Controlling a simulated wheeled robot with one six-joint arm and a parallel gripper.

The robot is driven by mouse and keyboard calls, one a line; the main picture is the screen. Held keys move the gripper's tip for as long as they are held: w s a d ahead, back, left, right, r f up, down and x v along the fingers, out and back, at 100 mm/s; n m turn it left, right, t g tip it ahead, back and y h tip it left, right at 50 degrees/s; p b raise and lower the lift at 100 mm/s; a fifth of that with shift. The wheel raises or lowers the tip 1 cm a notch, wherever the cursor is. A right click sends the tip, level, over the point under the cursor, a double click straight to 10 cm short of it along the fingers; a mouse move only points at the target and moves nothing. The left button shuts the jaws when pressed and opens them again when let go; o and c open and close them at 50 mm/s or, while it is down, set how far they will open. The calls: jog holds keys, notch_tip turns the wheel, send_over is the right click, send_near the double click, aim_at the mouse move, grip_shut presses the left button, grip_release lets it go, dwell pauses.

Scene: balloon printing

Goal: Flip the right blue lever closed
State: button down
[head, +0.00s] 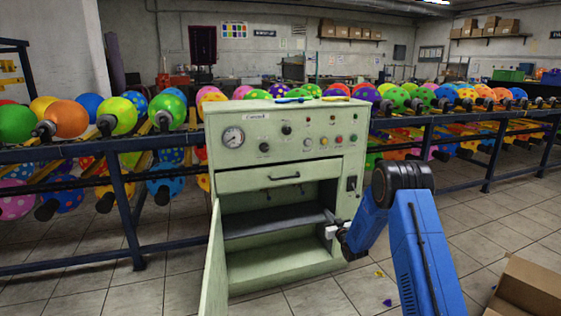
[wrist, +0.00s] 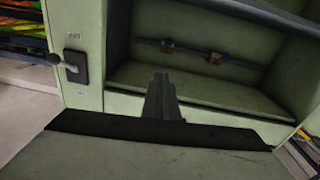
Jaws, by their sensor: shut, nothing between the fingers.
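The pale green cabinet (head: 285,165) stands ahead with its lower compartment open. Two small blue levers show at the back of this compartment: the left blue lever (head: 268,193) and the right blue lever (head: 291,188). The wrist view shows two small brass-coloured valve fittings (wrist: 167,45) and (wrist: 213,57) on a pipe inside; their lever positions are too small to tell. My gripper (head: 332,231) is at the right edge of the opening, shut and empty. In the wrist view its dark fingers (wrist: 160,95) point toward the compartment, apart from both fittings.
The cabinet door (head: 214,262) stands open at the left. A grey shelf (head: 270,221) crosses the compartment. A cardboard box (head: 530,285) is at lower right.

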jog(key=s+d+r+g+h, duration=0.1)
jog(key=s+d+r+h, duration=0.15)
jog(key=r, duration=0.55)
jog(key=s+d+r+m+g+h, duration=0.1)
jog(key=s+d+r+g, duration=0.1)
jog(key=s+r, duration=0.75)
jog(key=s+d+r+m+g+h, duration=0.1)
jog(key=s+d+r+g, duration=0.15)
jog(key=s+r, duration=0.7)
jog(key=s+f+g, duration=0.2)
jog(key=s, duration=1.5)
jog(key=s+f+m+g, duration=0.1)
jog(key=s+f+g, duration=0.1)
jog(key=s, duration=1.6)
jog(key=s+f+m+g, duration=0.1)
jog(key=s+f+g, duration=0.1)
jog(key=s, duration=1.5)
jog(key=shift+s+a+g+h, duration=0.15)
jog(key=shift+g+h, duration=0.2)
jog(key=shift+g, duration=0.4)
jog(key=shift+f, duration=0.1)
